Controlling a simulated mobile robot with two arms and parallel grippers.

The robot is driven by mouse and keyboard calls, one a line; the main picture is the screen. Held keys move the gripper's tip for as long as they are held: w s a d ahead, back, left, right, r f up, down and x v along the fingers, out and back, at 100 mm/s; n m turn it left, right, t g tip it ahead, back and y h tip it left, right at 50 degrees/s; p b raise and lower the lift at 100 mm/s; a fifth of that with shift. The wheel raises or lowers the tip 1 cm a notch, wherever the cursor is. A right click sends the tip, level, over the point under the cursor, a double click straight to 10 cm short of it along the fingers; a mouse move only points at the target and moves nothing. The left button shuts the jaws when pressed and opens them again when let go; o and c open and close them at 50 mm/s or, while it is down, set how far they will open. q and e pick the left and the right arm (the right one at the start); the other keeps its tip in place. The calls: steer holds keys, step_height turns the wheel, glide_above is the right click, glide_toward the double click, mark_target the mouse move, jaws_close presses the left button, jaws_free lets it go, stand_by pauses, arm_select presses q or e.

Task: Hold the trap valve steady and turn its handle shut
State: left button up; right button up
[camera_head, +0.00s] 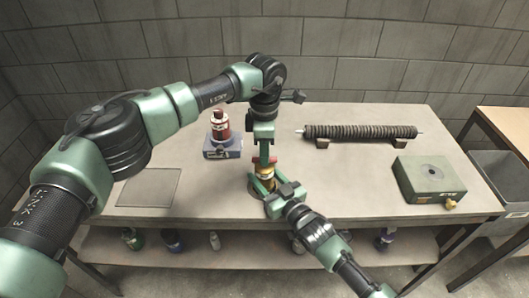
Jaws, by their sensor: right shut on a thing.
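The trap valve (265,170) stands near the middle of the table, a small brass-coloured body with a red part on top that looks like its handle. My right gripper (267,182) comes in from the front right and is shut on the valve's body. My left gripper (264,156) points straight down from above, its fingertips at the red top. I cannot tell whether they touch or grip it. The fingers hide much of the valve.
A red bottle on a blue-grey block (222,148) stands left of the valve. A ribbed dark roller (360,131) lies on supports at the back right. A green box (430,178) sits at the right. A flat panel (150,187) lies at the left. Bottles stand on the lower shelf (180,258).

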arm_select(q)
steer(key=o, duration=0.4)
steer(key=shift+o, duration=0.2)
steer(key=shift+r, duration=0.1)
step_height(320, 180, up, 12)
stand_by(0.4)
arm_select(e)
steer(key=o, duration=1.6)
